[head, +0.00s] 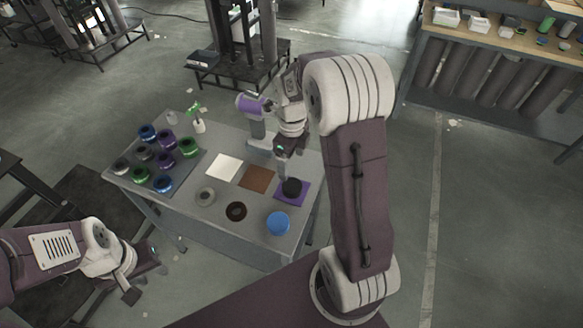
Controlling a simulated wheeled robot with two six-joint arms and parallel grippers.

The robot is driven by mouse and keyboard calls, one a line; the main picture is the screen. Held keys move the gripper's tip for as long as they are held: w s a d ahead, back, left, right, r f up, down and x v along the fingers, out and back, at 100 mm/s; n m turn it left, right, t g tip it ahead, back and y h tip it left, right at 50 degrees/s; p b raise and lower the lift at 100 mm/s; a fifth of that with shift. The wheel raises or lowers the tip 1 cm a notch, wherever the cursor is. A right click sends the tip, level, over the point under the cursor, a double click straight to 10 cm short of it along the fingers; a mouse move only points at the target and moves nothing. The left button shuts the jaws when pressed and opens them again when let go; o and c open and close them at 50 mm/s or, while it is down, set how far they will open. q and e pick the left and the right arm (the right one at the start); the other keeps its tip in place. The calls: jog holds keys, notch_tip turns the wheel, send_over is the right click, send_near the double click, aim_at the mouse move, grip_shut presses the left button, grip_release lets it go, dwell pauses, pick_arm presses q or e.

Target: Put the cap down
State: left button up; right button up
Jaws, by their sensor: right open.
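A black round cap (291,187) sits on a purple square (283,199) at the right of the grey table. My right gripper (285,172) is open and points down just above and beside the cap. Its fingers partly hide that spot, and I cannot tell whether they touch the cap. A white square (223,166) and a brown square (257,179) lie to the left of the purple one. My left gripper (148,283) is open and empty, off the table's near left side.
Several coloured round pieces stand on a dark mat (190,182) at the table's left. A grey ring (205,197), a dark brown ring (236,211) and a blue disc (278,223) lie near the front edge.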

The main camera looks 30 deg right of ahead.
jog(key=s+a+f+n, duration=0.1)
jog(key=s+a+n, duration=0.2)
jog(key=n, duration=1.1)
jog(key=s+a+f+n+t, duration=0.1)
jog(key=s+a+n, duration=0.3)
jog(key=s+n, duration=0.5)
jog(key=shift+s+a+n, duration=0.2)
jog(key=shift+s+n, duration=0.2)
jog(key=shift+n, duration=2.6)
